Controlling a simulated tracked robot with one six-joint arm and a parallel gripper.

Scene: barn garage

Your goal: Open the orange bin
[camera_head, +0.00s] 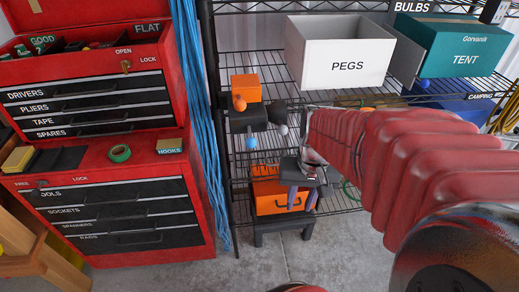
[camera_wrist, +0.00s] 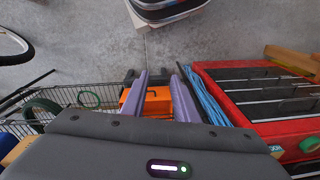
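My gripper (camera_head: 301,204) is in front of the bin's right part, fingers pointing down in the head view. In the wrist view my gripper (camera_wrist: 160,78) has its fingers apart with nothing held between them. I cannot tell the distance to the bin, or whether they touch.
A red tool chest (camera_head: 115,190) stands left, with a blue rope bundle (camera_head: 198,110) beside the rack. A small orange box (camera_head: 246,88) is above the bin. A white PEGS bin (camera_head: 340,62) and teal TENT box (camera_head: 462,48) sit higher. Bare concrete floor lies in front.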

